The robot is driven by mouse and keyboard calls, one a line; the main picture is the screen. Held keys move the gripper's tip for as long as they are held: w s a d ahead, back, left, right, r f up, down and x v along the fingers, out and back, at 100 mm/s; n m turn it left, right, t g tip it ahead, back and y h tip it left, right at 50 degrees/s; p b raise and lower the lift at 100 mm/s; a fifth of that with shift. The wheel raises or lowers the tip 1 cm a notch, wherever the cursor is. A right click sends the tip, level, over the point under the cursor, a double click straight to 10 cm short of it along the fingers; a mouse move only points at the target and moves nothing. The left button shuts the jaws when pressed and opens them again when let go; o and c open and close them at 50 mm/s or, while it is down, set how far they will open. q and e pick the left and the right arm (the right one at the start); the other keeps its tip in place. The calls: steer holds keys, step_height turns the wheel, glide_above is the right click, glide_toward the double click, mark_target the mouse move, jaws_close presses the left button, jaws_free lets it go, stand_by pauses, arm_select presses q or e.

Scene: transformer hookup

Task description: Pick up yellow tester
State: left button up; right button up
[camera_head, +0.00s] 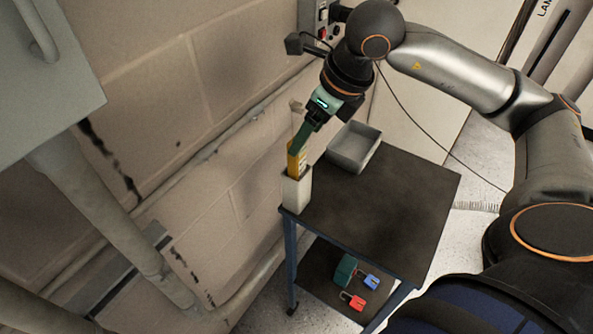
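The yellow tester (293,161) stands upright, slightly tilted, in a pale open-topped holder (297,193) at the left corner of the cart's top. The holder hides its lower part. My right gripper (303,136) comes down from above and its fingers reach the tester's upper end. The fingers and the dark green upper part overlap in the picture, so I cannot tell whether they are closed on it. My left gripper is not in view.
A grey open bin (354,147) sits at the back of the dark cart top (385,205), whose middle is clear. Red (353,300) and blue (370,281) padlocks and a green box (345,270) lie on the lower shelf. A block wall and pipes (105,215) stand to the left.

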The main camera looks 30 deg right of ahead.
mark_target(297, 175)
steer(key=x, duration=0.1)
steer(key=b+x, duration=0.1)
steer(key=x, duration=0.1)
steer(key=b+x, duration=0.1)
steer(key=x, duration=0.1)
steer(key=shift+a+f, duration=0.15)
steer(key=shift+a, duration=0.25)
steer(key=shift+c, duration=0.4)
jaws_close()
